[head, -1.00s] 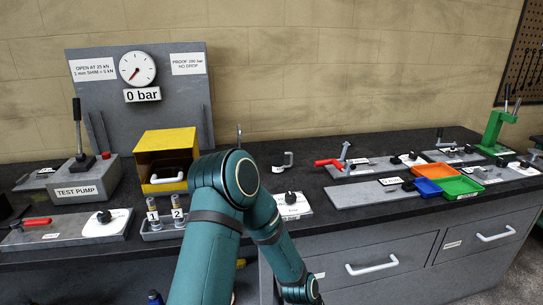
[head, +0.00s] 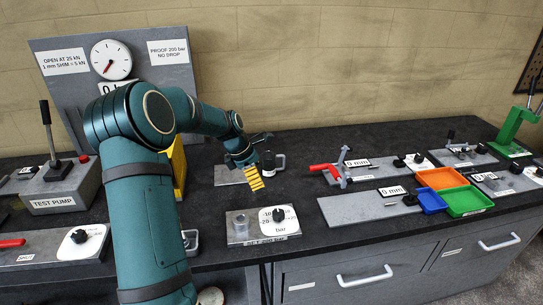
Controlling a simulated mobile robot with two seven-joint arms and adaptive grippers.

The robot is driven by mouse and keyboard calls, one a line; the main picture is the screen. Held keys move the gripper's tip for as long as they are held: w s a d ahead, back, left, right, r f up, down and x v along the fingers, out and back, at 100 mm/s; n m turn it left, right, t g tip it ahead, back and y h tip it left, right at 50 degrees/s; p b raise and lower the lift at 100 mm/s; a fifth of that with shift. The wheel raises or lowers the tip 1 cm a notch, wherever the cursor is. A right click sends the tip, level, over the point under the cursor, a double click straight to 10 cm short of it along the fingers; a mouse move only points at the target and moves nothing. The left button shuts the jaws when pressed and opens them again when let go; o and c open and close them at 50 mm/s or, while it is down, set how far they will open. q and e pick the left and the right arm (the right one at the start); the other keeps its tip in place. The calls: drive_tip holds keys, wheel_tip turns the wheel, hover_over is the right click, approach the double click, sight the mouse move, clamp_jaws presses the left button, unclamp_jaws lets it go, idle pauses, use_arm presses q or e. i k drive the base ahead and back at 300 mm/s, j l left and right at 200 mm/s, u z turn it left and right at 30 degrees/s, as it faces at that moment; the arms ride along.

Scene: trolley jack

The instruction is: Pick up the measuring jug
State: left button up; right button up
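The measuring jug (head: 281,161) seems to be the small vessel with a pale side handle on the back middle of the bench; most of its body is hidden or hard to make out. My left arm comes in from the left and reaches over the bench. My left gripper (head: 259,167) is at the jug's left, with a yellow-and-black striped finger and a dark finger that appear spread apart. I cannot tell whether either finger touches the jug. My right gripper is not in view.
The test pump (head: 60,188) and gauge panel (head: 176,78) are at left. A red-handled clamp (head: 328,172), orange tray (head: 441,178) and green tray (head: 467,200) lie to the right. The yellow box is mostly hidden behind my arm.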

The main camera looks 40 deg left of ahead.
sight(269, 169)
drive_tip(key=i+j, duration=0.3)
drive_tip(key=j, duration=0.15)
drive_tip(key=i+j, duration=0.3)
drive_tip(key=j, duration=0.15)
